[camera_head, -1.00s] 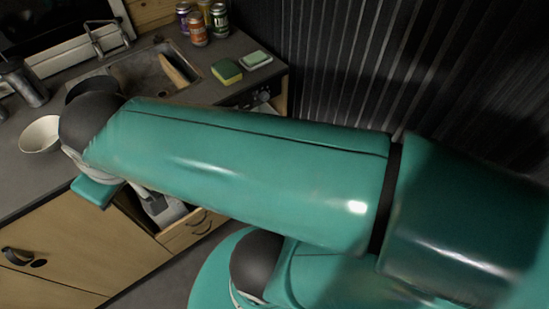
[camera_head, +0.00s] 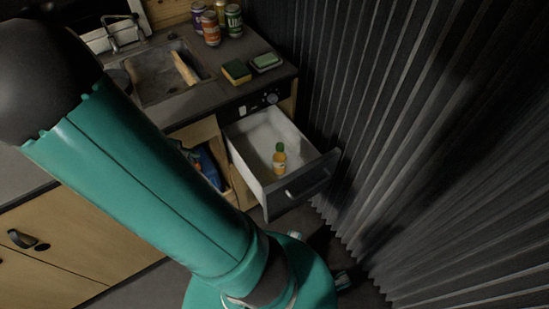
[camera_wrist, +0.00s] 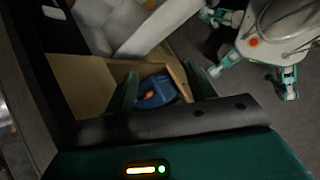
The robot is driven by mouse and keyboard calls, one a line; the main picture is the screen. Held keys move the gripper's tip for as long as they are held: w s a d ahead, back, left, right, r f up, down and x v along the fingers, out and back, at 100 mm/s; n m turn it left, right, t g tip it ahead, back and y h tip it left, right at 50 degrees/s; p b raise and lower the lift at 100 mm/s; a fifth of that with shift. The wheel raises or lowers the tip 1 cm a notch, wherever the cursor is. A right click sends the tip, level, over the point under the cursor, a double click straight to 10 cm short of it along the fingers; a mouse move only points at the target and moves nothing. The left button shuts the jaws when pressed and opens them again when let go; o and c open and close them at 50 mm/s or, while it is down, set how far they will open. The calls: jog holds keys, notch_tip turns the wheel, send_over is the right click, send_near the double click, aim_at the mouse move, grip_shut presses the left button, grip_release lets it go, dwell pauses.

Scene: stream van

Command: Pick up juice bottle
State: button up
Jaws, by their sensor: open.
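The juice bottle (camera_head: 279,160), orange with a green cap, stands upright in the open white drawer (camera_head: 244,178), near its front. My gripper (camera_wrist: 163,88) shows in the wrist view with its two fingers apart and nothing held between them. Beyond the fingers is a wooden compartment (camera_wrist: 88,82) with a blue item (camera_wrist: 155,92) in it. The bottle cannot be made out in the wrist view. In the head view my gripper is hidden, and my arm crosses the left side, apart from the bottle.
The counter above the drawer holds a sink (camera_head: 160,75), several cans (camera_head: 211,29), a sponge (camera_head: 236,71) and a soap dish (camera_head: 267,62). A dark corrugated wall (camera_head: 400,130) stands close to the drawer's right. The blue item also shows below the counter (camera_head: 207,165).

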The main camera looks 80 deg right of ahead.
aim_at(275, 157)
jog(key=s+d+f+n+g+h, duration=0.1)
jog(key=s+d+f, duration=0.3)
jog(key=s+d, duration=0.2)
jog(key=s+d+f+n+g+h, duration=0.1)
jog(key=s+d+f+n, duration=0.1)
jog(key=s+d+f, duration=0.3)
jog(key=s+d+f+n+g+h, duration=0.1)
jog(key=s+d+f+n+g, duration=0.1)
jog(key=s+d+f, duration=0.2)
jog(key=shift+s+d+f+h, duration=0.15)
jog(key=shift+s+d, duration=0.4)
jog(key=shift+d, duration=0.5)
jog(key=shift+s+d+f+h, duration=0.1)
jog(key=shift+s+d, duration=0.45)
jog(key=shift+d, duration=0.55)
jog(key=shift+s+d+f+h, duration=0.15)
jog(key=shift+s+d, duration=0.4)
jog(key=shift+d, duration=0.5)
jog(key=shift+c, duration=0.4)
jog(key=shift+r, duration=0.1)
grip_shut()
